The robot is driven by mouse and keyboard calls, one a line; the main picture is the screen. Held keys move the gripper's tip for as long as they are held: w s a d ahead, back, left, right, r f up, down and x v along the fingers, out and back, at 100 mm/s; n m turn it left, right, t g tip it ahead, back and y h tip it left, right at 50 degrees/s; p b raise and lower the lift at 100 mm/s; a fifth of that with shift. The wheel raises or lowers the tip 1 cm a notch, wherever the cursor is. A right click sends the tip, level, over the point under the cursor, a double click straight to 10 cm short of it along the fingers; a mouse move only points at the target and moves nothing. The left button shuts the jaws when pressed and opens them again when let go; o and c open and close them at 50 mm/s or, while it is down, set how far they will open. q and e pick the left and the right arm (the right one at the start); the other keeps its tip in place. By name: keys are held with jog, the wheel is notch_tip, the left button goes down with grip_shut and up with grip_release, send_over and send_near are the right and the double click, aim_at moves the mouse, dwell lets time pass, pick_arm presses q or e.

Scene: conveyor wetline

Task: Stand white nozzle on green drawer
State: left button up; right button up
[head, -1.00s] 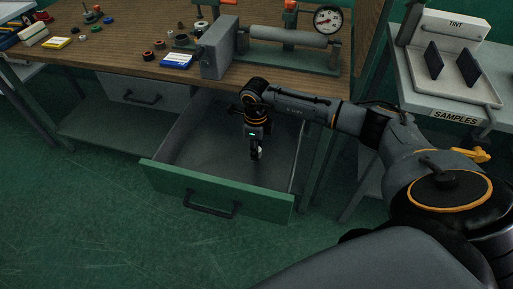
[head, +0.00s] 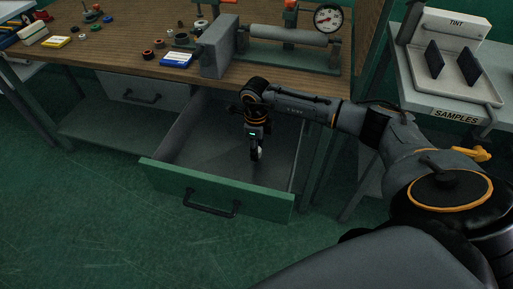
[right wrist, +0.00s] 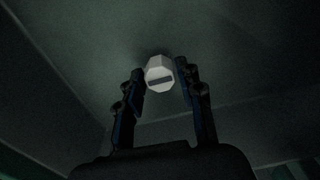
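The green drawer (head: 170,184) is pulled out below the bench, with a grey inside. My right gripper (head: 256,156) points down into the right part of the drawer. In the right wrist view, the white nozzle (right wrist: 159,73) is faceted, with a dark slot across its near end. It sits between the fingertips of my right gripper (right wrist: 161,76), which are closed in on both its sides. In the head view the nozzle is small and mostly covered by the fingers. I cannot tell whether its base touches the drawer floor. My left gripper is out of view.
The wooden bench (head: 130,66) above holds a blue-labelled box (head: 177,60), several small rings and a grey fixture with a gauge (head: 328,19). The drawer's left half is clear.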

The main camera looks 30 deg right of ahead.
jog(key=shift+r+p, duration=0.8)
jog(key=shift+r, duration=0.6)
jog(key=o, duration=0.6)
jog(key=shift+c, duration=0.2)
jog(key=shift+r+p, duration=1.65)
jog(key=shift+r, duration=0.85)
